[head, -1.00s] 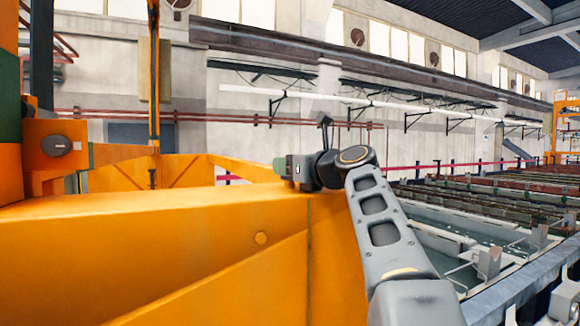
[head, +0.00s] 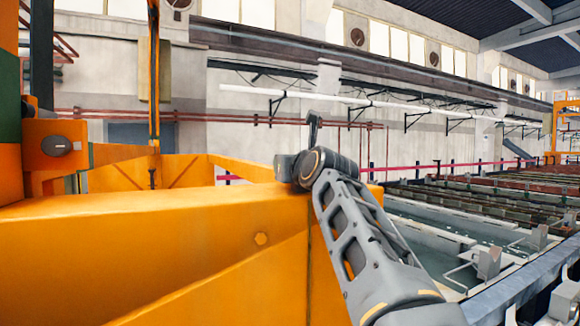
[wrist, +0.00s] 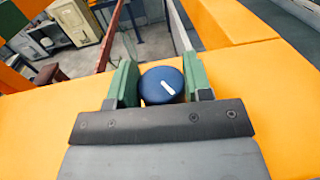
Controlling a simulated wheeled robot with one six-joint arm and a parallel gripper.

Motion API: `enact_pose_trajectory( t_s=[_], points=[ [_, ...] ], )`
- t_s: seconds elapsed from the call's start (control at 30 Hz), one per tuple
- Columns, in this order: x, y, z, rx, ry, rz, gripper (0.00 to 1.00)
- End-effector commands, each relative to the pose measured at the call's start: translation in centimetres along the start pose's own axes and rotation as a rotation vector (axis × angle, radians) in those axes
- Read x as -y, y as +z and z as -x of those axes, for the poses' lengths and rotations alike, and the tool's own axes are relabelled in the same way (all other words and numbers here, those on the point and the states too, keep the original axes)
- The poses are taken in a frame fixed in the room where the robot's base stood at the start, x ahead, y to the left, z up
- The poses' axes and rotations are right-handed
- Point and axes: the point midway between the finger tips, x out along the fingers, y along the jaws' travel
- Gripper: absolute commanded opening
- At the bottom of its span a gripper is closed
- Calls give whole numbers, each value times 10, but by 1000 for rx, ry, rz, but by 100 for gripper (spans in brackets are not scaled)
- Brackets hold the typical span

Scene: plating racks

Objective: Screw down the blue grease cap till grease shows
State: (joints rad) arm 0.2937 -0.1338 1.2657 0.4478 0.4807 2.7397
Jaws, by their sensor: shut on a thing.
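The blue grease cap (wrist: 162,86) is a round dark blue knob with a white line on its top, on an orange beam (wrist: 270,100) in the wrist view. The white line slants toward the lower right of that picture. My gripper (wrist: 160,78) is shut on the cap, with one green finger on each side. The cap's lower part is hidden by the gripper body, and I see no grease around it. In the head view my arm's end is over the far right end of the orange beam (head: 160,245), and the cap and fingers cannot be made out.
An orange upright with a grey round fitting (head: 58,146) stands at the left. Rows of tanks (head: 480,220) lie to the right, below the beam. The wrist view shows cabinets (wrist: 70,25) on the floor beyond. The beam top is otherwise clear.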

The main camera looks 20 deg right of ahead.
Motion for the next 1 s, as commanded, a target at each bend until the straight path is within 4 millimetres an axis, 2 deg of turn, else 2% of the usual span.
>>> enact_pose_trajectory(
  t_s=[0.33,0.37,0.63,0.87,1.0],
  points=[
    [0,-2,-1,-3,-7,0,22],
    [0,-2,-1,-3,-7,0,47],
    [0,-1,0,0,-7,0,72],
    [0,0,1,1,-7,1,72],
    [0,-2,11,2,-7,1,72]
  ],
)
